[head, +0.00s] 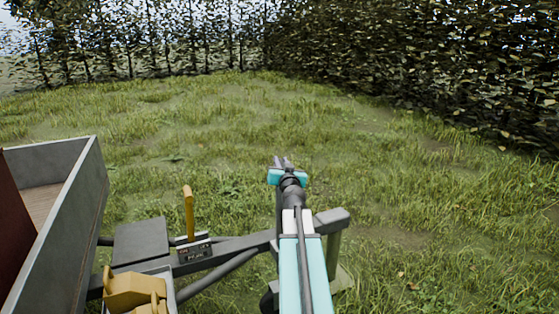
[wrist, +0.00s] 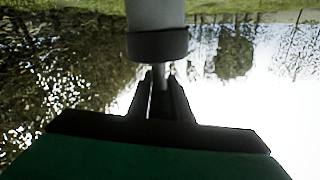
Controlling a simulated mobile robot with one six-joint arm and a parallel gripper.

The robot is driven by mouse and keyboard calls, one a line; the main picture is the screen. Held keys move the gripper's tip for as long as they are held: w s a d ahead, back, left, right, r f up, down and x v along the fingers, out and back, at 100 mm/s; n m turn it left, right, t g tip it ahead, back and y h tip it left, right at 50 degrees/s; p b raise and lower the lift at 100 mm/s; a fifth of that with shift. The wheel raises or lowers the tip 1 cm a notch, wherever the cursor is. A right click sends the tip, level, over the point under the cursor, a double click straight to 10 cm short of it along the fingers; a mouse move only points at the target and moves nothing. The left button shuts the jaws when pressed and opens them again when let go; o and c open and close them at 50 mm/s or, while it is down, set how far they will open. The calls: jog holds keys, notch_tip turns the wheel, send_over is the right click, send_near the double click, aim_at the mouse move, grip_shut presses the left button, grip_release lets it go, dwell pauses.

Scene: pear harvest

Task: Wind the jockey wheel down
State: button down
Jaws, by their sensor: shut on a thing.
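My gripper (head: 281,162) is ahead of me, above the trailer's drawbar (head: 250,242). In the wrist view the fingers (wrist: 158,98) are shut on a thin grey rod (wrist: 158,72). The rod comes out of a dark collar (wrist: 157,45) on a pale grey tube (wrist: 155,14). This looks like part of the jockey wheel, but I cannot tell which part. In the head view my arm hides much of the drawbar's front, and I cannot make out the jockey wheel clearly or see whether its wheel touches the ground.
The grey-walled trailer (head: 85,205) stands at the left. A yellow lever (head: 188,213) rises from the drawbar, and yellow items (head: 135,288) sit in a pale box nearer me. An olive post (head: 334,248) stands right of my arm. Grass is open ahead; hedges (head: 430,60) close the back.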

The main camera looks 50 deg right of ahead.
jog(key=shift+s+d+r+m+g+h+p, duration=0.15)
jog(key=shift+m+g+h+p, duration=0.4)
jog(key=shift+p, duration=1.55)
jog(key=shift+w+d+m+g+h+p, duration=0.1)
jog(key=shift+m+g+h+p, duration=0.4)
jog(key=shift+p, duration=1.55)
jog(key=m+g+h+p, duration=0.1)
jog(key=p, duration=0.5)
jog(key=m+g+h+p, duration=0.1)
jog(key=p, duration=0.4)
jog(key=shift+s+d+r+g+p, duration=0.15)
jog(key=shift+r+g+p, duration=0.05)
jog(key=shift+g+p, duration=0.15)
